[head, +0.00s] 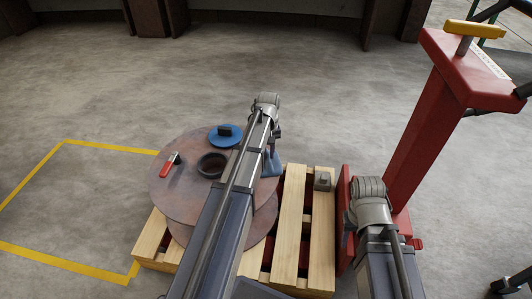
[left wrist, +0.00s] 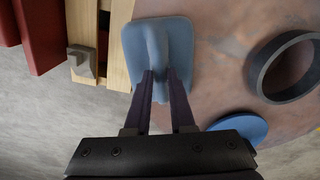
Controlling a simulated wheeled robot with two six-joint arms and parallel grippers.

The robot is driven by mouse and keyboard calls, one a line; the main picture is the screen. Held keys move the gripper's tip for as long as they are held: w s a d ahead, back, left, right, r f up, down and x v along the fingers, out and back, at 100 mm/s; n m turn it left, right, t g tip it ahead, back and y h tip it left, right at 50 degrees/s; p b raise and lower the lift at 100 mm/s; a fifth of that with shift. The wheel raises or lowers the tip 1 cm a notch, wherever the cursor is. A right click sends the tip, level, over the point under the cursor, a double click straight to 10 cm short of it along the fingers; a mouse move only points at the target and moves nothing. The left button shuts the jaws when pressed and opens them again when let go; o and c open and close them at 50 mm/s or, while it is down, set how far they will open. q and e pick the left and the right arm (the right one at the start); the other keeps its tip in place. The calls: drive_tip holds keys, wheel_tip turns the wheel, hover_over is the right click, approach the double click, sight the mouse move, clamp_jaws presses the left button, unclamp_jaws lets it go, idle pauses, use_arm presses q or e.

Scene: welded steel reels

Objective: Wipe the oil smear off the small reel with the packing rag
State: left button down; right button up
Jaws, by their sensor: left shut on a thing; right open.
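The small reel (head: 190,195) lies flat on a pallet, its upper flange rusty brown and mottled. It also fills the right of the left wrist view (left wrist: 215,65). My left gripper (left wrist: 160,74) is shut on a raised fold of the blue-grey packing rag (left wrist: 137,42). The rag lies spread at the flange edge; it shows in the head view (head: 272,168) under my left gripper (head: 271,152). I cannot make out a distinct oil smear; the rag and arm hide part of the flange. My right gripper (head: 350,232) is mostly hidden behind its wrist, away from the reel.
On the flange are a dark collar (head: 212,165), a blue disc (head: 226,136) with a dark block, and a red-handled tool (head: 170,162). A wooden pallet (head: 322,225) carries a small metal block (head: 322,181). A red post (head: 425,130) stands right. Floor at left is clear.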

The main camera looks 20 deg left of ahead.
use_arm(q)
wheel_tip(320, 180, up, 6)
drive_tip(key=p, duration=0.6)
drive_tip(key=shift+a, duration=0.1)
drive_tip(key=shift+r, duration=0.1)
wheel_tip(320, 180, up, 3)
drive_tip(key=p, duration=0.3)
idle(0.4)
